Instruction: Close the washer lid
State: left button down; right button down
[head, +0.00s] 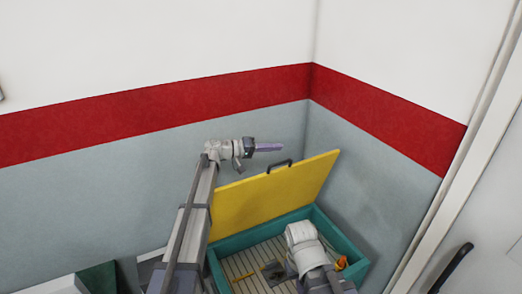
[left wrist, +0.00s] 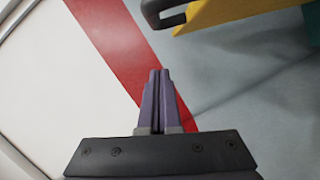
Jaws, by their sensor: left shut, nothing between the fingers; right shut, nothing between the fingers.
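The washer is a teal, open-topped box (head: 230,243) in the corner. Its yellow lid (head: 290,190) stands raised and tilted at the back, with a dark handle (head: 279,166) on its upper edge. In the left wrist view the lid (left wrist: 222,12) and the handle (left wrist: 160,12) show at the top. My left gripper (head: 270,147) is shut and empty, near the lid's top edge and left of the handle, apart from it in the wrist view. My right arm's white wrist (head: 302,236) is over the box; its fingers are hard to make out in the head view.
Inside the washer is a slatted floor (head: 245,262) with a dark item (head: 272,270) and an orange item (head: 341,263). Walls with a red band (head: 200,98) close in behind and at right. A door with a dark handle (head: 457,267) is at far right.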

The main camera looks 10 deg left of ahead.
pick_arm(q)
jog(key=shift+s+d+f+b, duration=0.35)
jog(key=shift+s+d+f, duration=0.1)
jog(key=shift+s, duration=0.3)
jog(key=shift+s+d+f+b, duration=0.35)
jog(key=shift+s+d+f, duration=0.1)
jog(key=shift+s, duration=0.3)
